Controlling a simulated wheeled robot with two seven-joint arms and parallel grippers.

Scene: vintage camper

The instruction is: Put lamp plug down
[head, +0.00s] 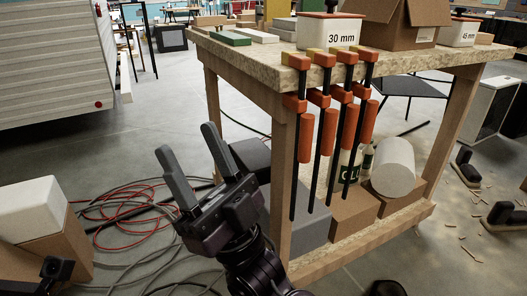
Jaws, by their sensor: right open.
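My right gripper (191,158) is in the middle of the head view, left of the workbench. Its two grey fingers stand wide apart and nothing shows between them. I cannot make out a lamp plug. Red and grey cables (120,212) lie in loose coils on the floor beyond and left of the gripper; their ends are not clear.
The wooden workbench (285,62) stands just right of the gripper. Several orange-handled clamps (327,130) hang from its edge. Boxes (352,212) and a white roll (394,167) are on its lower shelf. Open floor (70,150) lies to the left.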

